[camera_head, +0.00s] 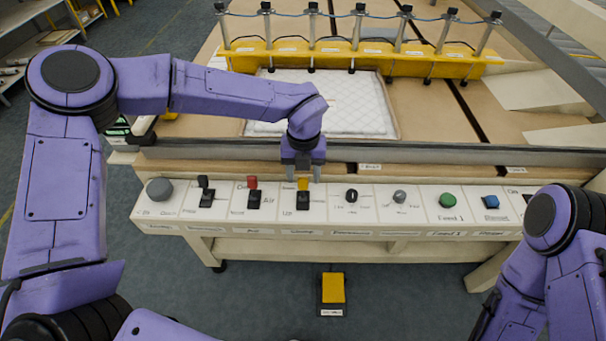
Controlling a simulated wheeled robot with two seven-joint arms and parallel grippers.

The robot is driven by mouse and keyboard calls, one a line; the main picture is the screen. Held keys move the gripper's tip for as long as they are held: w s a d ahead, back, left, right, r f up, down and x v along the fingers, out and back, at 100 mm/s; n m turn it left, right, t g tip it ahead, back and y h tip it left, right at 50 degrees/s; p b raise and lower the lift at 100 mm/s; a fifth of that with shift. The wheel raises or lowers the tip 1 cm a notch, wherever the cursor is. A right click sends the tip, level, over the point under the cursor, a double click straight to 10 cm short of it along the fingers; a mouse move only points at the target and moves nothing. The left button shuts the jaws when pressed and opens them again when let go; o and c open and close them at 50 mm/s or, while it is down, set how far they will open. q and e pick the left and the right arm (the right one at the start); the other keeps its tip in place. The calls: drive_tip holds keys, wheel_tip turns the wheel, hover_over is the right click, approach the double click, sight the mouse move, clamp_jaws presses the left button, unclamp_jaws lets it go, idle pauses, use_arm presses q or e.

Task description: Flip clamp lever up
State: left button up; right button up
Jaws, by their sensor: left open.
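The clamp lever (303,185) is a yellow-tipped toggle on the white control panel (325,211), above a label that seems to read "Up". A black switch base (303,202) sits under the yellow tip. My left gripper (303,177) points down right over the yellow lever, its two fingers apart on either side of the tip. I cannot tell whether the fingers touch it. My right arm comes in at the lower right, and its gripper is not in view.
Left of the yellow lever are a red lever (252,183), a black lever (203,183) and a grey knob (159,189). To its right are a black knob (351,195), a green button (447,200) and a blue button (490,201). A yellow pedal (333,288) stands on the floor.

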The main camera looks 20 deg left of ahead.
sight(303, 189)
use_arm(q)
drive_tip(key=shift+w+f, duration=0.15)
drive_tip(key=shift+f, duration=0.95)
clamp_jaws()
